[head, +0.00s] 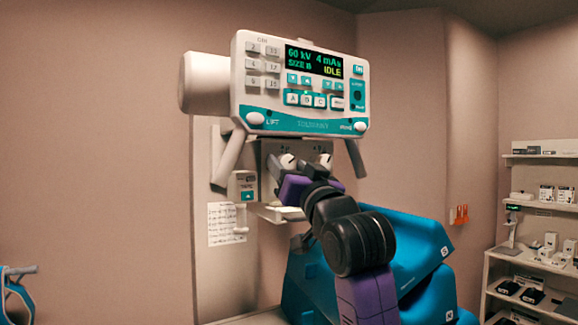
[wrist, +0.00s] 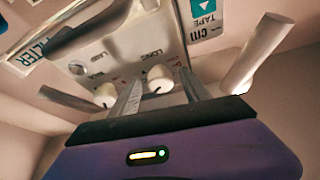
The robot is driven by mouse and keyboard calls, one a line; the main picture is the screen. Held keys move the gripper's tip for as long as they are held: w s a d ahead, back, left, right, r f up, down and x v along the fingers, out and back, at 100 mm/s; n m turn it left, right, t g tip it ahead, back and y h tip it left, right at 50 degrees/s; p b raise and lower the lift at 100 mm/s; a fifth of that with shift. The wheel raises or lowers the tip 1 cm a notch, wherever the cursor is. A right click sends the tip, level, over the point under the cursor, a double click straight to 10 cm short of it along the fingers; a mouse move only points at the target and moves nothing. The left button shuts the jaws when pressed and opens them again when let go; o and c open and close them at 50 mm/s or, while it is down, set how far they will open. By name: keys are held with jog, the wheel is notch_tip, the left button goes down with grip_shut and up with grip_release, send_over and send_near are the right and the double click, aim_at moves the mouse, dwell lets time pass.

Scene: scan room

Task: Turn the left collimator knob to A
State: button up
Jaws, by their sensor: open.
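The left collimator knob (head: 288,160) is a white round knob on the grey collimator panel (head: 272,149) under the console. The wrist view shows the panel upside down, so this knob (wrist: 160,79) appears on the right there, beside the inverted word LONG. The other white knob (head: 325,160) also shows in the wrist view (wrist: 105,95), outside my fingers. My purple gripper (head: 297,176) is open at the panel. In the wrist view, my two fingers (wrist: 162,88) lie on either side of the left knob, with visible gaps. I cannot tell their depth or the knob's letter setting.
The control console (head: 300,85), reading IDLE, hangs above with slanted handles (head: 230,155) on both sides. A tape box (head: 243,185) is left of the panel. A blue padded chair or table (head: 420,240) stands below right. Shelves (head: 540,210) stand far right.

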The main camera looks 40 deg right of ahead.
grip_shut()
jog(key=shift+n, duration=0.5)
jog(key=n+y, duration=0.2)
jog(key=n, duration=0.1)
jog(key=n+t+y+b, duration=0.1)
jog(key=n, duration=0.2)
jog(key=shift+s+d+n+y, duration=0.1)
jog(key=shift+d+n+y, duration=0.1)
jog(key=shift+n+y, duration=0.15)
jog(key=shift+n+y+b, duration=0.5)
jog(key=shift+n+y, duration=0.4)
jog(key=shift+n, duration=0.65)
jog(key=shift+n+y+b, duration=0.45)
jog(key=shift+n+y, duration=0.4)
jog(key=shift+n, duration=0.65)
